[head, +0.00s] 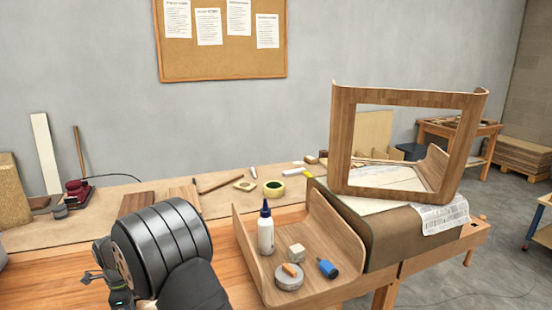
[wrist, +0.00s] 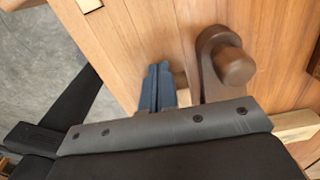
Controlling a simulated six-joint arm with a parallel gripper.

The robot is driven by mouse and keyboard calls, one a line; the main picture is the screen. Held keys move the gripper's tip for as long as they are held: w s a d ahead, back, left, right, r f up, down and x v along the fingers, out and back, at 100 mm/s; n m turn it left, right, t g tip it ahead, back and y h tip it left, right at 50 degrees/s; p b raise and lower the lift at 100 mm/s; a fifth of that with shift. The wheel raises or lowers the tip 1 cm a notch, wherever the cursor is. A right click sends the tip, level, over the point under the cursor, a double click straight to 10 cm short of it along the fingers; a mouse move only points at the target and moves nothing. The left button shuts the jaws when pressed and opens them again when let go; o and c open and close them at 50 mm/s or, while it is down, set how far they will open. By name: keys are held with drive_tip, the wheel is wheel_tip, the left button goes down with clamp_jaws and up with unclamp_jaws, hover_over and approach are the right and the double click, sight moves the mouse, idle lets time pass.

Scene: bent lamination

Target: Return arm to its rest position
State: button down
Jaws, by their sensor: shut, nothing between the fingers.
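My gripper (wrist: 160,72) shows in the wrist view with its two dark blue fingers side by side, shut and with nothing held. It is over the wooden workbench (wrist: 150,25), close to the left of a dark brown wooden piece with a round knob (wrist: 234,66). I cannot tell whether the fingers touch the bench. In the head view only dark, rounded links of my arm show at the lower left; my gripper's fingers are not visible there.
A bent wood tray (head: 325,235) holds a glue bottle (head: 265,231), a blue-handled tool (head: 328,268) and small pieces. A bent wood frame (head: 343,135) stands on a covered block (head: 395,240) at right. A tape roll (head: 274,188) and tools lie along the back.

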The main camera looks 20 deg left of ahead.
drive_tip(key=shift+s+a, duration=0.25)
